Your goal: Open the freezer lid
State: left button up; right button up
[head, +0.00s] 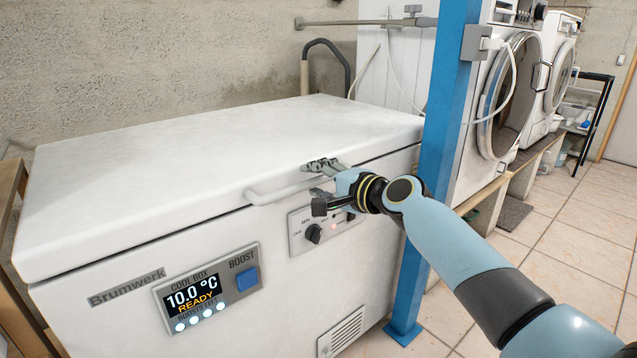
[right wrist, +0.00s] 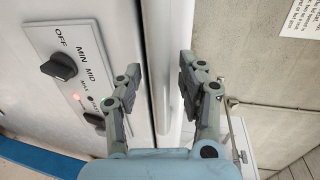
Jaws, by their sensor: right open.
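The white chest freezer stands against the wall, and its lid (head: 200,160) lies flat and shut. A pale bar handle (head: 275,192) runs along the lid's front edge. My right gripper (head: 319,187) is open at the handle's right part, one finger above it and one below. In the right wrist view the open fingers (right wrist: 160,75) stand on either side of the handle bar (right wrist: 170,50), with gaps visible beside it. Whether a finger touches the bar is unclear. My left gripper is not in view.
A blue post (head: 437,150) stands just right of the freezer, close to my right arm. The front bears a knob panel (head: 305,232) and a display reading 10.0 °C (head: 192,297). Front-loading machines (head: 510,90) stand behind right. The tiled floor (head: 560,235) is open at right.

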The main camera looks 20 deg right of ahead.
jog(key=shift+c, duration=0.5)
grip_shut()
jog(key=shift+f, duration=0.2)
